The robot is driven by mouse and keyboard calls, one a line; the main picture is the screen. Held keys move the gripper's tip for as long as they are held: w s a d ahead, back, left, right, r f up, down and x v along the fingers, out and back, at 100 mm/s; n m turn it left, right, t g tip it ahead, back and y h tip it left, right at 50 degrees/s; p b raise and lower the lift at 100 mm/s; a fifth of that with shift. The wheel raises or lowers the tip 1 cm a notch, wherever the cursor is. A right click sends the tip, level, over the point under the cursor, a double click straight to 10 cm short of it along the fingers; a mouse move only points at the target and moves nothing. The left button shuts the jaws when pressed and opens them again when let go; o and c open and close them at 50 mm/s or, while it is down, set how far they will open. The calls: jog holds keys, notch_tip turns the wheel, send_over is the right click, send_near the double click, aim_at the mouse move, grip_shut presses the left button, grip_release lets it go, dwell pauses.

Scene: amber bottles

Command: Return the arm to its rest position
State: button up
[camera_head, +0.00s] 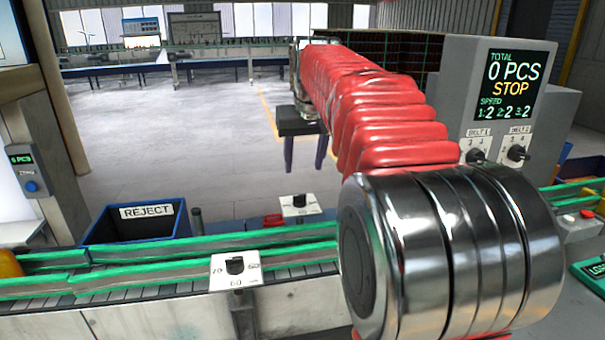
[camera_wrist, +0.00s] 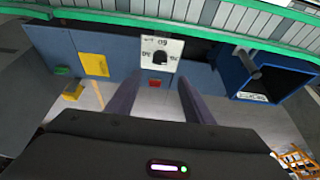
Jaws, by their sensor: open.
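My gripper (camera_head: 305,153) hangs at the end of my red-sleeved arm in the head view, fingers pointing down, above and beyond the conveyor. In the wrist view my gripper (camera_wrist: 160,100) shows two dark fingers apart with nothing between them. My arm stretches from the lower right of the head view toward the back centre. No amber bottle is clearly visible; an orange piece (camera_head: 9,265) shows at the far left edge of the conveyor.
A conveyor with green rails (camera_head: 175,262) crosses the front. A blue REJECT bin (camera_head: 135,222) stands behind it, also in the wrist view (camera_wrist: 238,75). A grey control box (camera_head: 455,80) with a display stands right of my arm. The floor beyond is clear.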

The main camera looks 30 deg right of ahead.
jog(key=shift+s+r, duration=0.2)
jog(key=shift+r, duration=0.3)
jog(key=shift+a, duration=0.15)
jog(key=s+a+f+n, duration=0.2)
jog(key=s+a+f, duration=0.3)
jog(key=s+a, duration=0.75)
jog(key=s+a+f+n+t+y, duration=0.1)
jog(key=s+a+f+n, duration=0.1)
jog(key=s+a+f, duration=0.7)
jog(key=s+f, duration=0.3)
jog(key=shift+a+f+y, duration=0.25)
jog(key=shift+f+y, duration=0.05)
jog(key=shift+f, duration=0.05)
jog(key=shift+s, duration=0.1)
jog(key=shift+c, duration=0.6)
